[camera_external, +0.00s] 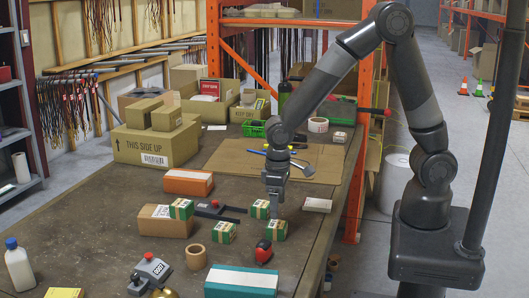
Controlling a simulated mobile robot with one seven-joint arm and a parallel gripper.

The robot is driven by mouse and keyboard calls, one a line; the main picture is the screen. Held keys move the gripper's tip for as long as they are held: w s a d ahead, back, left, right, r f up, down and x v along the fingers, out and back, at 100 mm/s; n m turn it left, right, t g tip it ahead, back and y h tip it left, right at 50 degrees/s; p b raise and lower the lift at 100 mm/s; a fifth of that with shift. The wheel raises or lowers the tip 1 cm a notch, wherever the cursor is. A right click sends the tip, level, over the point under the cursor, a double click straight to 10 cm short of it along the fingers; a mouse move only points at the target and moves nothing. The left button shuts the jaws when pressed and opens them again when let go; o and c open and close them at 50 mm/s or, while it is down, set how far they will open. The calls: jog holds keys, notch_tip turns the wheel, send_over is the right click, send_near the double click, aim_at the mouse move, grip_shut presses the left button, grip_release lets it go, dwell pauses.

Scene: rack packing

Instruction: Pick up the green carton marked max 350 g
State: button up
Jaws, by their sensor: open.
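Several small green cartons with pale bands are on the workbench (105,228). One green carton (260,209) stands just left of my gripper, and another green carton (276,230) is just below it in the picture. A further green carton (224,232) lies to the left. One more green carton (181,208) is at a brown cardboard box (155,222). Their markings are too small to read, so I cannot tell which says max 350 g. My gripper (274,208) points down among the right-hand cartons, open. Whether it touches any is unclear.
A red and black tool (263,251), a tape roll (196,257) and a teal-and-white box (241,281) lie nearer the front. A small white box (317,205) is right of my gripper. An orange rack post (363,120) stands along the right edge.

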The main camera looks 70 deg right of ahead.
aim_at(277, 224)
jog(key=shift+a+f, duration=0.1)
jog(key=shift+f, duration=3.75)
jog(key=shift+c, duration=0.4)
jog(key=shift+w, duration=0.1)
jog(key=c, duration=1.3)
jog(key=shift+r, duration=0.15)
